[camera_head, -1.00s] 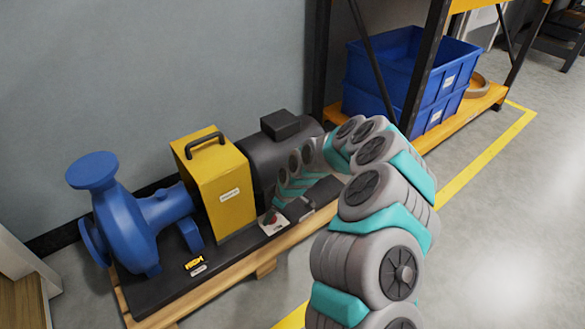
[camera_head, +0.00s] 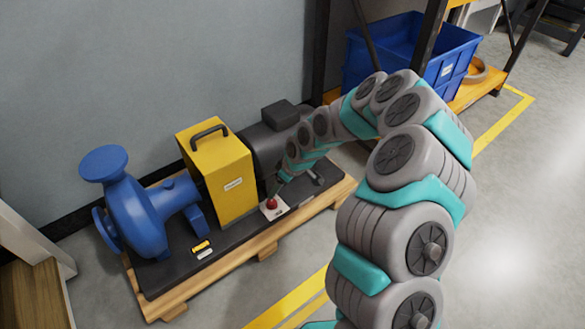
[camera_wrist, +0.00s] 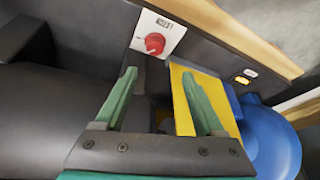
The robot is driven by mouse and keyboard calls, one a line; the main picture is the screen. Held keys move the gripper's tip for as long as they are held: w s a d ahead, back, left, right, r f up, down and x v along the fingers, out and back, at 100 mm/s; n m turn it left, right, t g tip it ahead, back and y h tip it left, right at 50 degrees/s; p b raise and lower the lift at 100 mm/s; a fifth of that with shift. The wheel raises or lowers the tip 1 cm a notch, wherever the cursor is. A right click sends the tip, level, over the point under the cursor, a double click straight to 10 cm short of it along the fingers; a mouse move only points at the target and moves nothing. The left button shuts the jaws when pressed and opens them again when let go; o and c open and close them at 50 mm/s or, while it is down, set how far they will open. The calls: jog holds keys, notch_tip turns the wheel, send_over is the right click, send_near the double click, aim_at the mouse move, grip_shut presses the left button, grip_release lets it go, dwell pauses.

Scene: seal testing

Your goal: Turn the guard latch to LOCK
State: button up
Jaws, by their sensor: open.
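The guard latch is a red round knob (camera_head: 271,203) on a white plate (camera_head: 281,210), set on the dark base in front of the motor. In the wrist view the red knob (camera_wrist: 155,43) sits on its plate (camera_wrist: 171,32), marked with small lettering, just beyond my fingertips. My gripper (camera_wrist: 158,78) is open, with its two green fingers apart and nothing between them. They do not appear to touch the knob. The yellow guard box (camera_head: 237,190) with a black handle stands left of the latch. The knob's exact pointing direction is too small to tell.
A blue pump (camera_head: 132,215) stands left of the guard, and a dark motor (camera_head: 265,145) is behind the latch. The base rests on a wooden pallet (camera_head: 235,262). The floor in front is open.

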jog(key=s+d+r+m+p, duration=0.1)
jog(key=s+r+p, duration=0.1)
jog(key=s+r, duration=0.4)
jog(key=s+d+r+m+g+h+p, duration=0.1)
jog(key=s+r, duration=0.5)
jog(key=r, duration=0.8)
jog(key=shift+d+r+p, duration=0.2)
jog(key=shift+d+p, duration=0.4)
jog(key=shift+d, duration=0.15)
jog(key=shift+s, duration=0.1)
jog(key=shift+c, duration=0.2)
